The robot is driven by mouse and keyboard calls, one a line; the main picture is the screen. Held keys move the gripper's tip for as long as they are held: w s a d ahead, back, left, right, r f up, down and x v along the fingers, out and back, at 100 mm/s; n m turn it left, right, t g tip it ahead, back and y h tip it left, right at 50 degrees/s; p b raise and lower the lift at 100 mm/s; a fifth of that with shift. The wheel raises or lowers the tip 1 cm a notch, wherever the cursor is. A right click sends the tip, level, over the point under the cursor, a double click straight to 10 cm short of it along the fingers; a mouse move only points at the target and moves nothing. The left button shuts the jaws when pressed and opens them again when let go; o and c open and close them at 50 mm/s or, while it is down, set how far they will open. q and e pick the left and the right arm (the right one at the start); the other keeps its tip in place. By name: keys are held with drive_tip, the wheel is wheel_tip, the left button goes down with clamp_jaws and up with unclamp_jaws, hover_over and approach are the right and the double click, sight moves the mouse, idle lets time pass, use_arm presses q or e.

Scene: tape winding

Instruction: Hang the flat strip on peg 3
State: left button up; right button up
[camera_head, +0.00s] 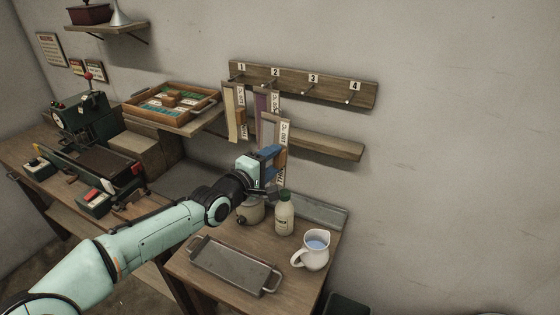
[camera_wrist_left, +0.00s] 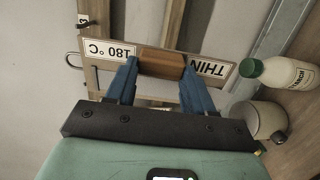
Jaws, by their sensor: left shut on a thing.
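In the left wrist view the blue fingers (camera_wrist_left: 160,75) grip the strip's brown middle (camera_wrist_left: 161,63), between printed ends reading "180 °C" and "THIN". The wooden peg rail (camera_head: 300,83) on the wall carries numbers 1 to 4. Peg 3 (camera_head: 308,91) is bare, up and to the right of the held strip, and apart from it. A thin wire loop (camera_wrist_left: 71,60) shows by the strip's end; what it belongs to is unclear.
Two other strips hang below numbers 1 (camera_head: 233,112) and 2 (camera_head: 261,103), close beside the held strip. A shelf (camera_head: 325,146) runs below the rail. The small table holds a bottle (camera_head: 284,216), a jug (camera_head: 313,250), a pot (camera_head: 250,213) and a metal tray (camera_head: 230,268).

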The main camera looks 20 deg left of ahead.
sight(287, 147)
use_arm(q)
drive_tip(key=shift+t+h, duration=0.5)
drive_tip(key=shift+t, duration=0.1)
drive_tip(key=shift+w+d+r+p, duration=0.4)
drive_tip(key=shift+w+d+p, duration=0.25)
drive_tip(key=shift+w, duration=0.4)
drive_tip(key=shift+w+d+r+p, duration=0.35)
drive_tip(key=shift+w+d+p, duration=0.25)
drive_tip(key=shift+w, duration=0.4)
drive_tip(key=shift+w+d+r+p, duration=0.45)
drive_tip(key=shift+w+d, duration=0.35)
drive_tip(key=shift+w, duration=0.25)
drive_tip(key=shift+a+f+p+x, duration=0.1)
drive_tip(key=shift+a+p+x, duration=0.05)
drive_tip(key=shift+p+x, duration=0.65)
drive_tip(key=shift+a+f+p+x, duration=0.15)
drive_tip(key=shift+p+x, duration=0.4)
drive_tip(key=shift+x, duration=0.35)
drive_tip(key=shift+a+f+p+x, duration=0.1)
drive_tip(key=shift+p+x, duration=0.6)
drive_tip(key=shift+x, duration=0.1)
drive_tip(key=shift+w+f, duration=0.15)
drive_tip(key=shift+f, duration=0.15)
drive_tip(key=shift+c, duration=0.5)
use_arm(e)
drive_tip(key=w+r, duration=0.3)
drive_tip(key=r, duration=0.4)
drive_tip(key=shift+w+r+t, duration=0.3)
drive_tip(key=shift+r, duration=0.1)
